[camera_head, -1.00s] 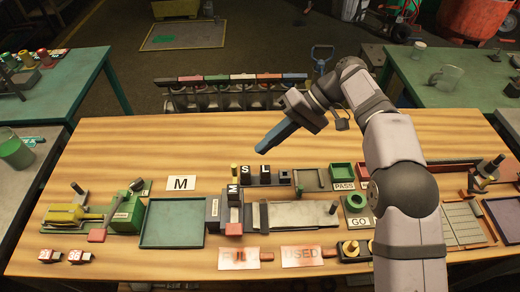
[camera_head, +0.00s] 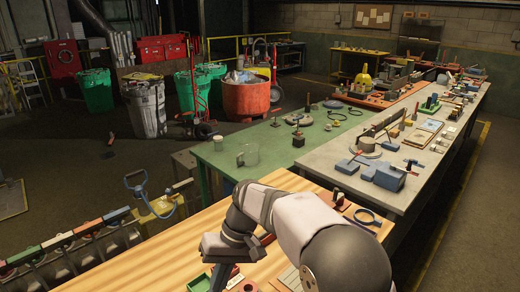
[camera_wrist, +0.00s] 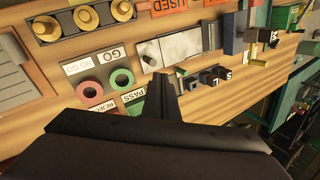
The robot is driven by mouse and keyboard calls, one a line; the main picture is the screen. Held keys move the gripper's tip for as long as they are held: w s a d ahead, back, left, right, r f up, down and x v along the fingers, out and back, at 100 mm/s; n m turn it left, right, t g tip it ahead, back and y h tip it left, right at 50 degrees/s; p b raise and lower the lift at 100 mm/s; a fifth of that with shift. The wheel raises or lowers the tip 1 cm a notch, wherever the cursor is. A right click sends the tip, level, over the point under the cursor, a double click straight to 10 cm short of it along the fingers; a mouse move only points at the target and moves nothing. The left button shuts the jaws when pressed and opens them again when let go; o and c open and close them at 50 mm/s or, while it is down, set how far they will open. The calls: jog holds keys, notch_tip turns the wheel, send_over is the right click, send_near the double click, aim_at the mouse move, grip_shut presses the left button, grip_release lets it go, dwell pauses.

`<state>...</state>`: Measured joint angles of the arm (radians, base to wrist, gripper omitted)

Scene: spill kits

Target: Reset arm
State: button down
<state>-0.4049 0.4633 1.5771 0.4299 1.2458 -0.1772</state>
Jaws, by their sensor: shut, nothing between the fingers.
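My gripper (camera_head: 222,276) hangs fingers-down over the wooden bench (camera_head: 150,250), at the bottom of the head view. Its tips are cut off there by the picture edge. In the wrist view my gripper (camera_wrist: 162,92) is shut and empty, pointing toward the middle of the bench. My arm reaches in from the lower right of the head view. Around the fingers in the wrist view are a green ring (camera_wrist: 121,79), a red ring (camera_wrist: 90,93) and the PASS label (camera_wrist: 133,96). I cannot tell the height of the tips above the bench.
The wrist view also shows brass knobs (camera_wrist: 83,18), a grey plate (camera_wrist: 181,48) and small black blocks (camera_wrist: 207,77). The head view shows a green table (camera_head: 225,165), a grey bench (camera_head: 400,195) and a rack of coloured bins (camera_head: 75,235) beside the wooden bench.

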jog(key=s+d+f+m+t+h, duration=0.1)
jog(key=s+d, duration=0.5)
jog(key=d, duration=0.7)
jog(key=s+d+f+m+t+h, duration=0.2)
jog(key=s+d+f, duration=0.4)
jog(key=d, duration=0.7)
jog(key=shift+s+f+m+h, duration=0.15)
jog(key=shift+s+m+h, duration=0.35)
jog(key=shift+m, duration=0.4)
jog(key=shift+a, duration=0.1)
